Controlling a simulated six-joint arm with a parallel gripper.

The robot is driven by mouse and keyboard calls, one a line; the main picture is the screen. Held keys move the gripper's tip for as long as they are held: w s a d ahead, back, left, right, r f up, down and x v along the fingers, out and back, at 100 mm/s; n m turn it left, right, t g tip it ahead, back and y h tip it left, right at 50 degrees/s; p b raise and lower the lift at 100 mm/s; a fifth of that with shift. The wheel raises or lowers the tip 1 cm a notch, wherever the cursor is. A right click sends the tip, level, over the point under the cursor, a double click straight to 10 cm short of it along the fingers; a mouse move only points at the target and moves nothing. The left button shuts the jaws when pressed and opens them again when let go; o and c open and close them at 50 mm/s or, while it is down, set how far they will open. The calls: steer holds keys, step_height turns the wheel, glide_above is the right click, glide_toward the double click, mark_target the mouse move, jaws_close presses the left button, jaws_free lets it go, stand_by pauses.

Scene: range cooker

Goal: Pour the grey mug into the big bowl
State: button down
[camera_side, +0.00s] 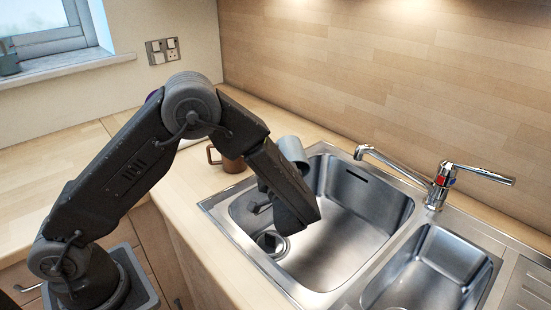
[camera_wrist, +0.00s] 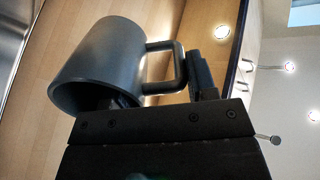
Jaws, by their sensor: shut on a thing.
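The grey mug (camera_wrist: 105,60) is large in the wrist view, lying tilted over with its mouth toward the lower left and its handle to the right. My gripper (camera_wrist: 165,88) is shut on the mug at its handle side; one dark finger shows beside the handle, the other is mostly hidden by the mug. In the side view the grey mug (camera_side: 292,149) shows partly behind my wrist, above the back left edge of the sink. I cannot make out a big bowl in either view, nor the mug's contents.
A brown mug (camera_side: 228,161) stands on the wooden counter (camera_side: 185,185) behind my arm. The steel sink (camera_side: 345,235) lies below my wrist, with a tap (camera_side: 437,185) at its back. A small purple thing (camera_side: 152,95) is mostly hidden behind my arm.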

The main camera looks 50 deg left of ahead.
steer(key=shift+s+d+t+y, duration=0.15)
steer(key=shift+d+t+y, duration=0.15)
steer(key=shift+y, duration=0.2)
stand_by(0.9)
steer(key=shift+s+d+y, duration=0.15)
steer(key=shift+d+y, duration=0.05)
steer(key=shift+y, duration=0.2)
stand_by(1.7)
